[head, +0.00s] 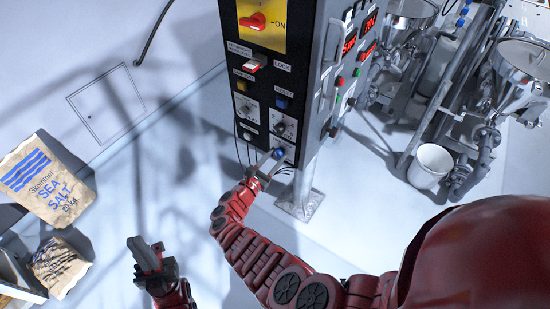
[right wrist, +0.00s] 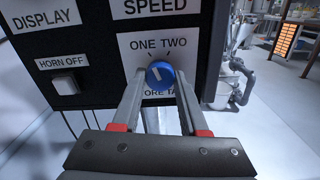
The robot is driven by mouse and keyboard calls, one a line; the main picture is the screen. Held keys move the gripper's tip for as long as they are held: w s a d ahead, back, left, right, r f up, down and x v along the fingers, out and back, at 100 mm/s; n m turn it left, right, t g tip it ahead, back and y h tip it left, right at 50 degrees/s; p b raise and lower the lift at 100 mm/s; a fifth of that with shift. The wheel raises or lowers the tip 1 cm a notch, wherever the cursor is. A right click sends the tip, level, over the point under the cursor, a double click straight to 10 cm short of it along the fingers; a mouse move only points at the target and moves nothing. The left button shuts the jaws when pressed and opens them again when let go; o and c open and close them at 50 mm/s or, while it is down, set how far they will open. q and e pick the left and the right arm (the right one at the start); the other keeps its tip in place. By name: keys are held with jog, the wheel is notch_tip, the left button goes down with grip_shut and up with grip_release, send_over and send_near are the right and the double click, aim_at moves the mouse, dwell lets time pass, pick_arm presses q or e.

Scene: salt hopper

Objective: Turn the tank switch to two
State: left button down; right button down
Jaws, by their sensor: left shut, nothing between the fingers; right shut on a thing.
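The tank switch (right wrist: 160,75) is a round blue knob on a white plate marked ONE and TWO, low on the black panel. It also shows small in the head view (head: 280,152). Its pale pointer mark looks tilted up and left, toward ONE. My right gripper (right wrist: 160,82) is shut on the knob, one finger on each side. The label below the knob is partly hidden by the fingers. In the head view, my right gripper (head: 270,161) is at the panel's lower right corner. My left gripper (head: 133,243) is shut and empty, over the floor at lower left.
The panel holds a HORN OFF button (right wrist: 66,84), a red rotary switch (head: 257,21) on yellow, and other switches. A salt sack (head: 45,180) lies at left. A white bucket (head: 430,165) and metal tanks stand at right. Floor between sack and panel is clear.

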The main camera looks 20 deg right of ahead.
jog(key=m, duration=0.1)
jog(key=m+b, duration=0.2)
jog(key=shift+f+m, duration=0.25)
jog(key=shift+m, duration=0.15)
jog(key=m+b, duration=0.4)
jog(key=b, duration=0.2)
jog(key=shift+m, duration=0.3)
jog(key=shift+r+m+b, duration=0.25)
jog(key=shift+m+b, duration=0.75)
jog(key=shift+b, duration=0.05)
jog(key=shift+c, duration=2.2)
grip_release()
jog(key=shift+a, duration=0.1)
